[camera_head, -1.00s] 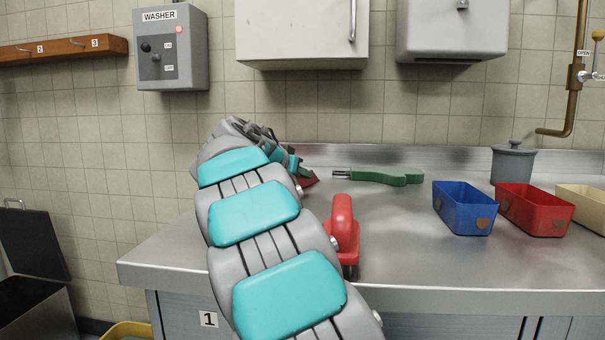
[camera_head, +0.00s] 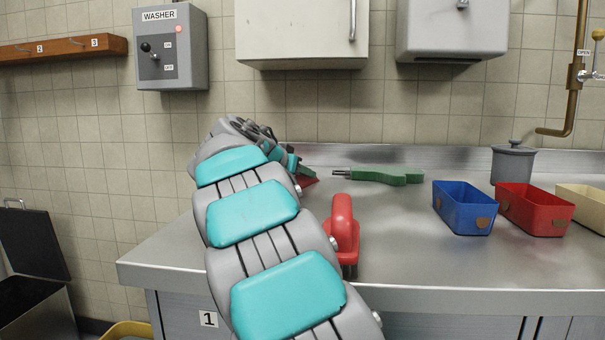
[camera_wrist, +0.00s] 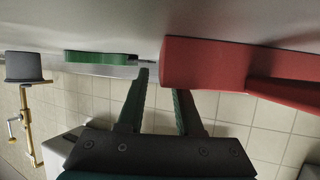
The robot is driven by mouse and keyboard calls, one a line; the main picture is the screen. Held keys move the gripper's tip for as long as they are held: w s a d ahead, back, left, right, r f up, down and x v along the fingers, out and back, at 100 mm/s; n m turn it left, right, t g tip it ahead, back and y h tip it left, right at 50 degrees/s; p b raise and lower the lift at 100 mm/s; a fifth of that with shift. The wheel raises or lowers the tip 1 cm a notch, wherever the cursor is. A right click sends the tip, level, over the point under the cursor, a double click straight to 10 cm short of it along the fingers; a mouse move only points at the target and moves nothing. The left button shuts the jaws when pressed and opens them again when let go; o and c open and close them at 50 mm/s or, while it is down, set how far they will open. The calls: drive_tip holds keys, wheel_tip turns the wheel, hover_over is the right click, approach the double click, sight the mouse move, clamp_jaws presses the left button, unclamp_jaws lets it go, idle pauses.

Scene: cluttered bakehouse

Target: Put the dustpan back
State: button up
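A dark red piece, apparently the dustpan (camera_head: 307,181), shows at the back of the steel counter, mostly hidden behind my arm. In the wrist view a large red flat body with a bar-like part, apparently the same dustpan (camera_wrist: 210,65), fills the upper right. My gripper (camera_wrist: 161,82) has its two fingers apart. The left finger is clear of the red body; the right fingertip meets its lower edge, and I cannot tell whether they touch. In the head view my arm hides most of the gripper.
A red brush (camera_head: 343,232) stands on the counter right of my arm. A green-handled tool (camera_head: 378,176) lies behind it. Blue (camera_head: 464,219) and red (camera_head: 536,222) bins and a grey lidded pot (camera_head: 513,165) are at the right. A hook rail (camera_head: 62,47) is on the left wall.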

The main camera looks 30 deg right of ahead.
drive_tip(key=b+v, duration=0.1)
drive_tip(key=v, duration=1)
drive_tip(key=shift+s+a, duration=0.2)
drive_tip(key=shift+a, duration=0.05)
